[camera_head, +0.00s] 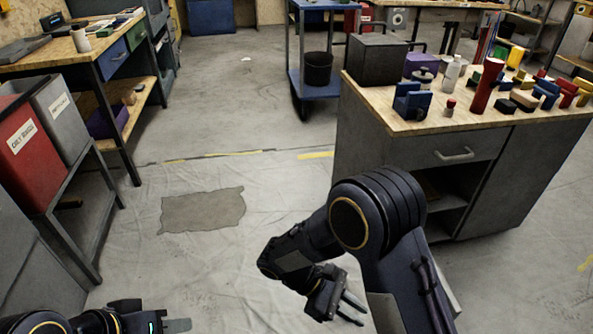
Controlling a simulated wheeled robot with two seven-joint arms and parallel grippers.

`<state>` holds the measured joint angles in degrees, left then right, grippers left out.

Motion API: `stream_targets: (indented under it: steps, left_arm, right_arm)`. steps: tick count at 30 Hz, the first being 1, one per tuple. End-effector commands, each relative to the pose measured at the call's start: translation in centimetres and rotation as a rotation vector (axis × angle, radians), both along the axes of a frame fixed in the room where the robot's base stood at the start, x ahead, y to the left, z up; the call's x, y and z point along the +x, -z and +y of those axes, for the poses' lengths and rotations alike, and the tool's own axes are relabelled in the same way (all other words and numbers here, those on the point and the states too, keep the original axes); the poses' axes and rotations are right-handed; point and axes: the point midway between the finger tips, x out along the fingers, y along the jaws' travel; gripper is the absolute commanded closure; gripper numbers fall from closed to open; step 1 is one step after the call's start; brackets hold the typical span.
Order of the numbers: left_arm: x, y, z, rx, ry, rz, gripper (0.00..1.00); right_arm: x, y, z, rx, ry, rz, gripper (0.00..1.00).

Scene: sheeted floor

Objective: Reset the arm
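My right arm (375,215) is dark and bends in from the bottom right, in front of the workbench. Its gripper (352,308) points down and to the right over the floor. Its two fingers are apart, with nothing between them. My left gripper (178,325) is at the bottom edge on the left, pointing right over the sheeted floor. It is partly cut off by the frame, so I cannot tell whether its fingers are apart. Nothing held by it is visible.
A workbench (450,145) with a wooden top bears several blocks, a red cylinder (487,85) and a grey box (378,60). Red (25,145) and grey bins stand at left, near a wooden-topped bench (60,55). A blue cart (318,90) stands behind.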

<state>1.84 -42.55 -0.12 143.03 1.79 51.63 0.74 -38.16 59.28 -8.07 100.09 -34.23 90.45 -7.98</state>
Motion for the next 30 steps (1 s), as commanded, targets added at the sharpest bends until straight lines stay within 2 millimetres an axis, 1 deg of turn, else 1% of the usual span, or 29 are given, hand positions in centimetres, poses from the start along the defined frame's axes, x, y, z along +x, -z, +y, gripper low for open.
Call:
stream_targets:
  steps: [1, 3, 8, 15, 21, 24, 30]
  left_arm:
    - [0.0, 0.0, 0.0, 0.000, 0.000, 0.000, 0.64]
    - [0.0, 0.0, 0.0, 0.000, 0.000, 0.000, 0.64]
    - [0.0, 0.0, 0.0, 0.000, 0.000, 0.000, 0.64]
    - [0.0, 0.0, 0.0, 0.000, 0.000, 0.000, 0.64]
    - [0.0, 0.0, 0.0, 0.000, 0.000, 0.000, 0.64]
    - [0.0, 0.0, 0.0, 0.000, 0.000, 0.000, 0.64]
    - [0.0, 0.0, 0.0, 0.000, 0.000, 0.000, 0.64]
  right_arm:
    - [-0.2, -1.4, -0.9, 0.080, 0.075, -0.035, 0.82]
    - [-0.8, -2.9, -2.0, 0.185, 0.177, -0.084, 0.82]
    - [-2.5, -6.1, -4.1, 0.415, 0.402, -0.217, 0.82]
    - [-5.5, -10.2, -6.3, 0.718, 0.723, -0.476, 0.82]
    - [-7.8, -12.8, -7.4, 0.928, 0.956, -0.732, 0.82]
    - [-8.6, -13.6, -7.6, 0.999, 1.038, -0.842, 0.82]
    - [-9.6, -14.7, -8.0, 1.098, 1.152, -1.021, 0.82]
